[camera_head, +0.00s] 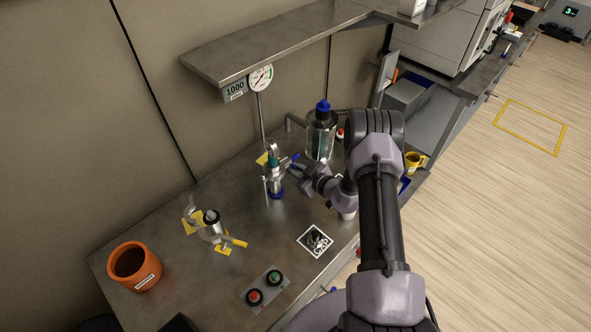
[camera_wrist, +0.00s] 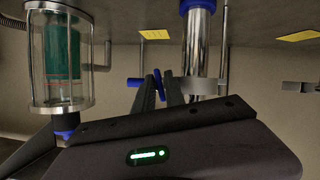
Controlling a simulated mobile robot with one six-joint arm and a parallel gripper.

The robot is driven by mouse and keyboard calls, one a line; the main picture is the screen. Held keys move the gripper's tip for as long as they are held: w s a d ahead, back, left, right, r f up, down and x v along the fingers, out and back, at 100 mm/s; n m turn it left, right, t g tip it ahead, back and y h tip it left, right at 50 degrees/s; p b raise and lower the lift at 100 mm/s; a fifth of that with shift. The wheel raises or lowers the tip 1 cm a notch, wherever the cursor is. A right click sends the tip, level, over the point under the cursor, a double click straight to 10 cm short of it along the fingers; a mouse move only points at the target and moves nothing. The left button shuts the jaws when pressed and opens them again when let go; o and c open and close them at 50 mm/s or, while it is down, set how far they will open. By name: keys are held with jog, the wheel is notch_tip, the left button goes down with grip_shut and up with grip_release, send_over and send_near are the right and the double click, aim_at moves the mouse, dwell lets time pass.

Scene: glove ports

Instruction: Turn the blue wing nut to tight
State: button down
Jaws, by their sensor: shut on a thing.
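The blue wing nut (camera_wrist: 157,88) shows in the wrist view between my fingertips, beside a shiny metal post (camera_wrist: 197,45). My gripper (camera_wrist: 159,86) is shut on it; the fingers hide part of the nut, so I cannot tell how tight it is. In the head view, my gripper (camera_head: 296,169) reaches in from the right to the upper part of the post (camera_head: 275,180), where a blue piece (camera_head: 292,159) sticks out. The post stands upright on the metal bench, with a blue collar at its foot.
A glass vessel with a blue cap (camera_head: 321,135) stands close behind my gripper. A pressure gauge (camera_head: 261,78) and shelf (camera_head: 270,42) are above. A yellow-handled fitting (camera_head: 213,222), orange pot (camera_head: 134,267) and button box (camera_head: 265,287) occupy the bench's left and front.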

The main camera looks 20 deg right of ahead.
jog(key=c, duration=1.5)
grip_release()
